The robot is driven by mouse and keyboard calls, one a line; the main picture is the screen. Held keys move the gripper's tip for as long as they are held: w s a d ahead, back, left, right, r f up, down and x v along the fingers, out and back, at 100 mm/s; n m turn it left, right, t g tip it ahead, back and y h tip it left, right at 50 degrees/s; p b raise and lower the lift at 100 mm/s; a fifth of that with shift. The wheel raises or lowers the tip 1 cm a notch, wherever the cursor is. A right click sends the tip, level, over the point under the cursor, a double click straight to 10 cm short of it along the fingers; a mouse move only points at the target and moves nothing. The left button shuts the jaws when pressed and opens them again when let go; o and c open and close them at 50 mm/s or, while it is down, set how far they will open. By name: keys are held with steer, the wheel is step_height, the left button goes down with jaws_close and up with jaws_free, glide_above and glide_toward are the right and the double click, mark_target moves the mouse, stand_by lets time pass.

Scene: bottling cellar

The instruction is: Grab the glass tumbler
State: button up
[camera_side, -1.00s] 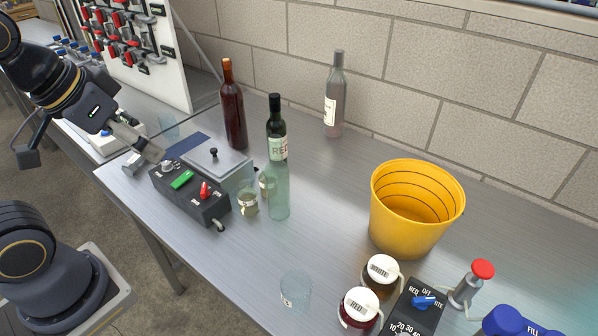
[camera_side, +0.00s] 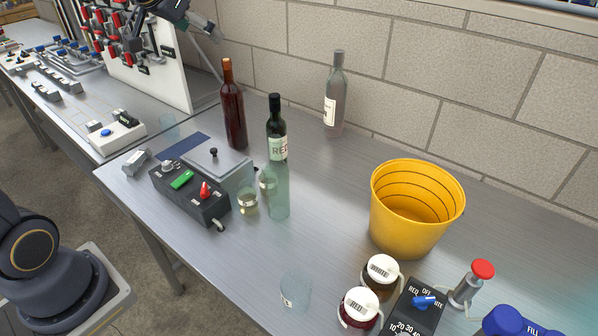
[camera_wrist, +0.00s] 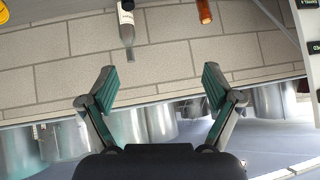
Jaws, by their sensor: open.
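A clear glass tumbler (camera_side: 296,292) with a small mark stands near the table's front edge in the side view. Another clear glass (camera_side: 168,126) stands at the far left, behind the control box. I cannot tell which of these the task names. My gripper (camera_wrist: 155,89) is open and empty in the wrist view, with no glass between its fingers.
A yellow bucket (camera_side: 414,215), a dark red bottle (camera_side: 233,115), a dark green bottle (camera_side: 277,125) and a clear labelled bottle (camera_side: 334,95) stand on the table. A black control box (camera_side: 190,195) is at left. Two jars (camera_side: 381,278) (camera_side: 360,310) stand at front right. The centre is clear.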

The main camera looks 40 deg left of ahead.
steer(key=w+a+f+n+g+y, duration=0.1)
steer(key=w+a+f, duration=0.2)
steer(key=a, duration=0.4)
steer(key=w+a+f+n, duration=0.1)
steer(key=w+a+f, duration=0.15)
steer(key=a, duration=0.45)
steer(key=n+g, duration=0.3)
steer(key=n, duration=0.1)
glide_toward(166, 117)
steer(key=d+f, duration=0.1)
steer(key=w+d+f, duration=0.1)
steer(key=f, duration=0.1)
steer(key=shift+y, duration=0.3)
steer(key=x, duration=0.5)
steer(key=shift+w+a+f, duration=0.1)
steer(key=shift+a+f, duration=0.05)
steer(key=shift+a, duration=0.2)
steer(key=c, duration=1.3)
